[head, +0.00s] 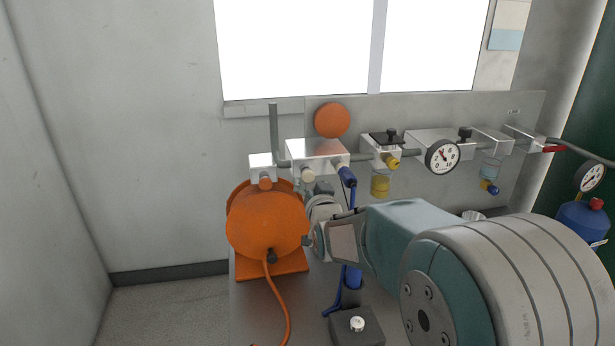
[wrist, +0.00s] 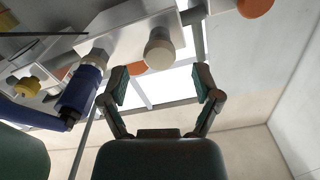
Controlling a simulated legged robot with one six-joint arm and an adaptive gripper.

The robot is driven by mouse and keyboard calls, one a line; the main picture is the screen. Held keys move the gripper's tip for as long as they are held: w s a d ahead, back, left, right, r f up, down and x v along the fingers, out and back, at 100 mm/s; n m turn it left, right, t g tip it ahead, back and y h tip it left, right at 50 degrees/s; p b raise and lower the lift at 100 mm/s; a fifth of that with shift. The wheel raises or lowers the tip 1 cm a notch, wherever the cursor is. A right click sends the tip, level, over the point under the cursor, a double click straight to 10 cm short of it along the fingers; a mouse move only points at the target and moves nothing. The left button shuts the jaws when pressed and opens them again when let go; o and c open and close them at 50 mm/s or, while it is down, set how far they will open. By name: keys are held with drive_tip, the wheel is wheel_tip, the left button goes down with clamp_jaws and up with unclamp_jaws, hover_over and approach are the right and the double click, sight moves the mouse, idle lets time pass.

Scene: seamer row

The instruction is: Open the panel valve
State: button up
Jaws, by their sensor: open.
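A grey back panel (head: 440,112) carries a line of valves and fittings; I cannot tell for sure which one is the panel valve. A red lever (head: 555,149) sits at the line's right end. A silver block (head: 318,152) at the left has a round beige knob (head: 308,173) on its front, also in the wrist view (wrist: 160,50). My gripper (wrist: 163,84) is open and empty, its two fingers apart, with the beige knob ahead of and between the fingertips in the picture. In the head view my gripper is partly hidden by my own arm, just below the block.
An orange round housing (head: 265,222) with a cable stands just left of my gripper. A blue fitting (wrist: 80,90) hangs close to the left finger. A gauge (head: 442,155) and yellow knob (head: 392,163) lie further right. The left floor is clear.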

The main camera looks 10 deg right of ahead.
sight(309, 178)
drive_tip(key=w, duration=0.4)
